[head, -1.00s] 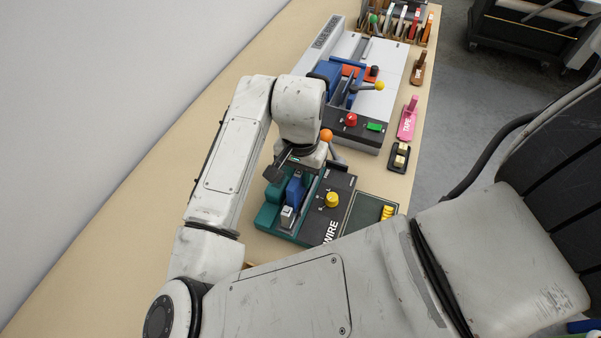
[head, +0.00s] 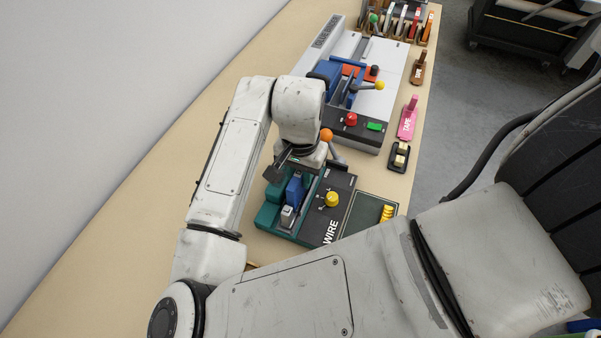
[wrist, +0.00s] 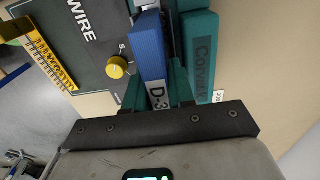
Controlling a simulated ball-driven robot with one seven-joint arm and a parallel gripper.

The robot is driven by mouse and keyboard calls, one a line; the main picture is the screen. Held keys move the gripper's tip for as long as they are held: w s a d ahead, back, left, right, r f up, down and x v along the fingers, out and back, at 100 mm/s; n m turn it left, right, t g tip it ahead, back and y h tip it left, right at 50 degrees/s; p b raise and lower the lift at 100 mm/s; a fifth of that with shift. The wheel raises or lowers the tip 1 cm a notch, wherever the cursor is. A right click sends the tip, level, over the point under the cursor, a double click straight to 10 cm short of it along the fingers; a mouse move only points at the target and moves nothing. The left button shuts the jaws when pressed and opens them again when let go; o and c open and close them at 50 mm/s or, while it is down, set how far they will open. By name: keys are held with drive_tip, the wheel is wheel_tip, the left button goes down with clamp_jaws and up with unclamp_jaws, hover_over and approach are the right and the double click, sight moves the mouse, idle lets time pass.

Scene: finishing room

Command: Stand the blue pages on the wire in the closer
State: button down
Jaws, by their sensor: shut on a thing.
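The blue pages (head: 294,190) are a thick upright blue block at the teal wire closer (head: 272,212). In the wrist view, the blue pages (wrist: 149,48) run away from my gripper, with a white label reading "D-3" at the near end. My gripper (wrist: 158,96) is shut on them, one finger on each side. In the head view, my gripper (head: 293,172) is partly hidden by my wrist. The closer's dark panel (wrist: 82,28) reads "WIRE" and bears a yellow knob (wrist: 116,67). The wire and the pages' lower edge are hidden, so I cannot tell whether they touch.
An orange-knobbed lever (head: 326,135) stands close to my wrist. Beyond is a grey and white machine (head: 392,78) with a yellow-knobbed lever. Bare bench lies to the left.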

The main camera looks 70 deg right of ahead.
drive_tip(key=shift+f+b, duration=0.45)
drive_tip(key=shift+f, duration=0.15)
drive_tip(key=c, duration=1.2)
unclamp_jaws()
drive_tip(key=shift+c, duration=0.2)
drive_tip(key=shift+r, duration=0.1)
wheel_tip(320, 180, up, 8)
drive_tip(key=p, duration=0.7)
drive_tip(key=shift+r, duration=1.45)
